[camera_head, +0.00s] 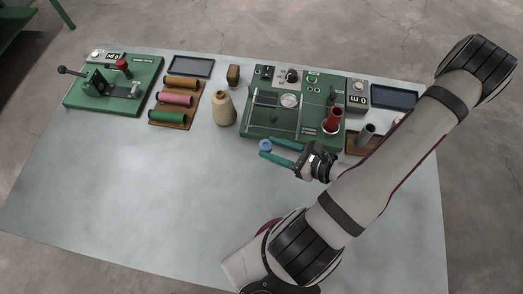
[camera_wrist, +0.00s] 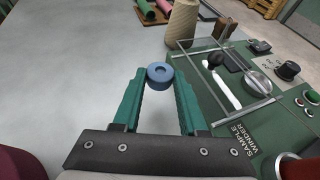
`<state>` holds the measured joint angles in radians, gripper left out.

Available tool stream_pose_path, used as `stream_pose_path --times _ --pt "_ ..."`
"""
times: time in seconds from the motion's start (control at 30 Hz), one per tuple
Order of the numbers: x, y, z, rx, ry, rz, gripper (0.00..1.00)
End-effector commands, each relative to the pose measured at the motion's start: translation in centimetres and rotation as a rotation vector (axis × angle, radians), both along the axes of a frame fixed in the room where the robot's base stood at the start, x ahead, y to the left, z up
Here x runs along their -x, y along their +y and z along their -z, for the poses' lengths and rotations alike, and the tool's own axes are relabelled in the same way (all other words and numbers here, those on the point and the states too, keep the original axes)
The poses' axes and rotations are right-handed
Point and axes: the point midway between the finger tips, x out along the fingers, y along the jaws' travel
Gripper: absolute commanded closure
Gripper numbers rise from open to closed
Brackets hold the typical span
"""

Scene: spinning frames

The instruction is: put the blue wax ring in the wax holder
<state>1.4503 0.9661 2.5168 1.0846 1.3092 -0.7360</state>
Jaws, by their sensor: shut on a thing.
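The blue wax ring (camera_head: 265,144) is held between the tips of my gripper's teal fingers (camera_wrist: 160,84). In the wrist view the ring (camera_wrist: 159,78) shows its hole facing up. My gripper (camera_head: 267,147) is shut on it, just in front of the left front part of the green sample winder (camera_head: 255,133). I cannot tell for sure which part is the wax holder. The winder (camera_wrist: 213,103) carries a dark knob (camera_wrist: 215,59), a white lever (camera_wrist: 226,88) and a round metal disc (camera_wrist: 258,84) inside a thin clear-edged frame.
A beige yarn cone (camera_head: 224,109) stands left of the winder. A red bobbin (camera_head: 333,119) and a grey tube (camera_head: 366,134) stand to the right. Coloured spools (camera_head: 175,99) lie on a wooden rack, beside another green device (camera_head: 115,92). The front left table (camera_head: 130,190) is clear.

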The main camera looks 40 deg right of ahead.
Motion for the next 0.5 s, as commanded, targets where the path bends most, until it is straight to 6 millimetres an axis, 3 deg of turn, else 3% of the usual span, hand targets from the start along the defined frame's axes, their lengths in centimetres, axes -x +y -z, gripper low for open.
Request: stream_pose_path --times 0.1,0.3,0.5 --pt "-1.3 0.9 1.0 -0.001 -0.001 -0.002 1.0" --pt "-1.5 1.0 4.7 -0.001 0.0 0.003 1.0" --pt "-1.6 0.9 5.1 0.003 -0.001 0.003 1.0"
